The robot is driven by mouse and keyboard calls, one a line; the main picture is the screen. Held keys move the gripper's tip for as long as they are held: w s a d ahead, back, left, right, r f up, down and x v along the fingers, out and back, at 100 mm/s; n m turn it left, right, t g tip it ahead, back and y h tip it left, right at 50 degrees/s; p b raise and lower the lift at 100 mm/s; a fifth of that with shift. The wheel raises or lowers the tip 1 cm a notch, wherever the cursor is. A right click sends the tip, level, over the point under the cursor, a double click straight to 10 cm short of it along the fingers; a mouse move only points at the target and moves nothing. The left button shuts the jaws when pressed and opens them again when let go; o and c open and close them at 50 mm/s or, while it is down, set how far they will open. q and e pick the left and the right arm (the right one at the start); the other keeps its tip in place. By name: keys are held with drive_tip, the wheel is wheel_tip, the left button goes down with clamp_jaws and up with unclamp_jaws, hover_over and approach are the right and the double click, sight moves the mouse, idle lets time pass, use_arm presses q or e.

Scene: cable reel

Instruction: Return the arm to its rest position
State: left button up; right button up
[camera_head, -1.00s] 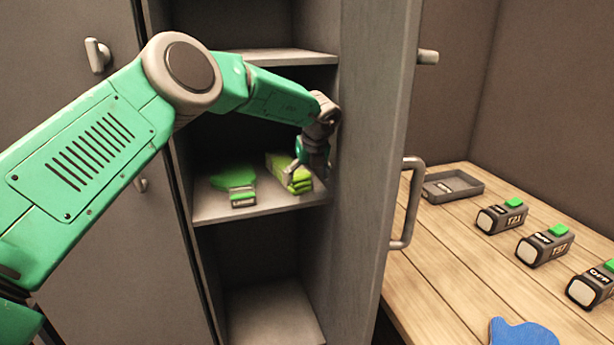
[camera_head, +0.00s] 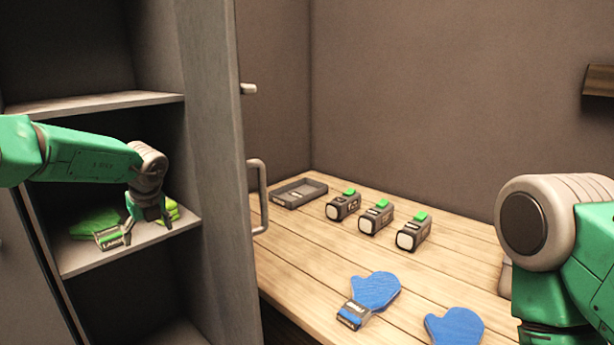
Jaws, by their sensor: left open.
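My left arm reaches in from the left into the open cabinet. Its gripper (camera_head: 148,232) points down over the middle shelf, fingers apart and with nothing seen between them. A green glove (camera_head: 88,228) with a grey labelled cuff lies on the shelf left of the gripper. A second, lighter green glove (camera_head: 173,208) lies just behind and right of it, partly hidden by the gripper. My right arm shows at the right edge, over the table; its gripper is out of view.
The open cabinet door (camera_head: 215,170) stands between shelf and table. The wooden table (camera_head: 300,262) holds a grey tray (camera_head: 299,192), several black devices with green tops (camera_head: 377,218), and blue mitts (camera_head: 376,290) and (camera_head: 455,327) at its front. A wall shelf (camera_head: 600,81) is at right.

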use_arm(q)
drive_tip(key=s+d+f+m+t+y, duration=0.1)
drive_tip(key=s+d+f+m+t, duration=0.1)
drive_tip(key=s+f+m, duration=0.85)
drive_tip(key=s+d+f+m+t+y, duration=0.1)
drive_tip(key=s+d+f+m+y, duration=0.1)
drive_tip(key=s+f+m, duration=1.1)
drive_tip(key=s+d+f+m+g+h, duration=0.1)
drive_tip(key=s+d+m+g+h, duration=0.1)
drive_tip(key=s+m, duration=0.9)
drive_tip(key=s+d+f+m+g+h, duration=0.2)
drive_tip(key=s+m, duration=0.9)
drive_tip(key=s, duration=0.6)
drive_tip(key=shift+s+d+g+h, duration=0.25)
drive_tip(key=shift+d+g+h, duration=0.45)
drive_tip(key=shift+d+h, duration=0.4)
drive_tip(key=shift+a+f+m, duration=0.1)
drive_tip(key=shift+a+m, duration=0.15)
drive_tip(key=shift+w+d, duration=0.1)
drive_tip(key=shift+w, duration=0.05)
